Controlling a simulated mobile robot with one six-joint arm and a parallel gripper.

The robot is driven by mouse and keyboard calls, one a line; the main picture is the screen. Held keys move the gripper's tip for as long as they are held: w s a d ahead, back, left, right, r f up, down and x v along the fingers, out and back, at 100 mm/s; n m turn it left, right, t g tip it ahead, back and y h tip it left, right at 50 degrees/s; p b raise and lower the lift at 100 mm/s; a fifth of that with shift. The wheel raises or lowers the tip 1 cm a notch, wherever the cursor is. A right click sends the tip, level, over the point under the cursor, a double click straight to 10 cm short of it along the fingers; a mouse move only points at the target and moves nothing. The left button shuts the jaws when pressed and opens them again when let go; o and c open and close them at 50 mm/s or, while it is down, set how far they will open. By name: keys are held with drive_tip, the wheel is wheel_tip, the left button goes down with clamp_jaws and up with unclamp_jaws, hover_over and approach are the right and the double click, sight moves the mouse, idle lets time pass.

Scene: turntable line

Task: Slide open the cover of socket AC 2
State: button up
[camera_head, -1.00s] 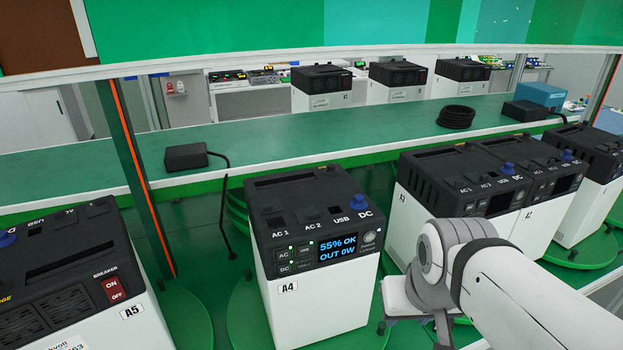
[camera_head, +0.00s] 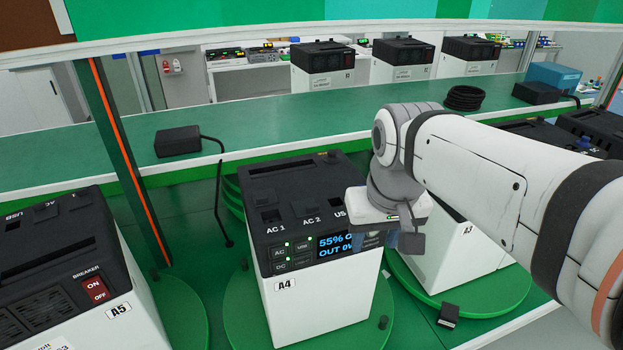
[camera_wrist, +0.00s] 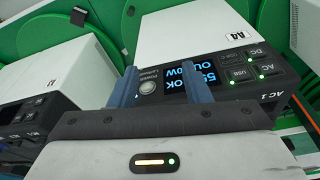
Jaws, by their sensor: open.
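The cover of socket AC 2 (camera_head: 304,203) is a small dark piece on the black top of power unit A4 (camera_head: 313,300), behind its AC 2 label. It looks closed, but it is too small to be sure. My gripper (camera_head: 383,240) is open and empty at the upper right front of A4, to the right of the AC 2 cover. It hides the USB end and DC area in the head view. In the wrist view, the blue fingers of my gripper (camera_wrist: 158,70) stand apart before A4's display (camera_wrist: 185,75). The AC 2 cover is not visible there.
Unit A5 (camera_head: 150,275) stands at the left and unit A3 (camera_head: 445,262) at the right, partly behind my arm. A4 stands on a green turntable (camera_head: 240,320). A post (camera_head: 120,150) rises behind at the left. A black adapter (camera_head: 178,140) lies on the green shelf.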

sight(313, 206)
drive_tip(key=w+a+r+n+g, duration=0.1)
drive_tip(key=w+a+r, duration=0.3)
drive_tip(key=w+a+r+n+g+b, duration=0.1)
drive_tip(key=w+a+r, duration=0.3)
drive_tip(key=a, duration=0.1)
drive_tip(key=shift+w+a+r, duration=0.25)
drive_tip(key=shift+w+r, duration=0.1)
wheel_tip(313, 206, down, 7)
drive_tip(key=shift+f, duration=0.2)
clamp_jaws()
